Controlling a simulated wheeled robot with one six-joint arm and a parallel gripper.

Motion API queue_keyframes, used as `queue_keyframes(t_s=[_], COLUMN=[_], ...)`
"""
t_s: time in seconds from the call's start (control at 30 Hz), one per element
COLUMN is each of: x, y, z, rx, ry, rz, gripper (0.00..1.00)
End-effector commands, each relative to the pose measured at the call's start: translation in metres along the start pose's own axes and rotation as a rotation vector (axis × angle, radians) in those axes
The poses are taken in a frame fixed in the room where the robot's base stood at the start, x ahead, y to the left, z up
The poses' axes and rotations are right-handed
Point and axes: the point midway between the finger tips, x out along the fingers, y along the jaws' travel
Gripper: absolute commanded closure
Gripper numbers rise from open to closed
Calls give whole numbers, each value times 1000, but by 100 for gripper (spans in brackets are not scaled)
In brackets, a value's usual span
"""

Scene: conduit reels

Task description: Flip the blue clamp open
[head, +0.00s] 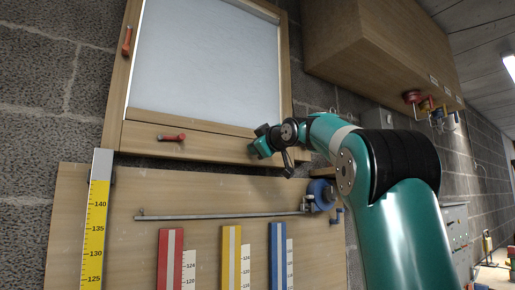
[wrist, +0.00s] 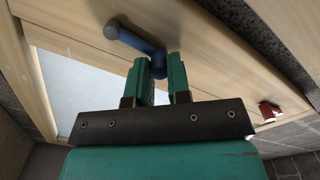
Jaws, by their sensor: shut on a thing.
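The blue clamp (wrist: 131,40) shows in the wrist view as a blue-grey lever with a round pivot end on the wooden frame. Its arm slants down to the right, and its free end lies between the green fingers of my gripper (wrist: 160,68), which is shut on it. In the head view my gripper (head: 262,147) is at the lower right corner of the wooden window frame (head: 140,138). It hides the blue clamp there.
Two red clamps sit on the frame, one on the lower rail (head: 172,137) and one at the upper left (head: 127,41). Below is a wooden board (head: 130,190) with a metal rod and coloured gauges. A wooden cabinet (head: 375,45) hangs above right, close over my arm.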

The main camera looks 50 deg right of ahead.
Motion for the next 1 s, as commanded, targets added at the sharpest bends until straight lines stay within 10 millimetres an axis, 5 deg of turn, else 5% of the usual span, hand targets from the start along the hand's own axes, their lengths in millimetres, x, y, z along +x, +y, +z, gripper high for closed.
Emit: queue_keyframes(t_s=[0.23,0.27,0.37,0.77,1.0], x=[0,0,0,-8,-57], y=[-1,-1,-1,0,-1], z=[1,1,1,1,4], rx=[1,1,1,0,-2], ry=[-2,-2,-2,-1,-2], rz=[-3,-3,-3,2,6], gripper=[100,80,57,56,56])
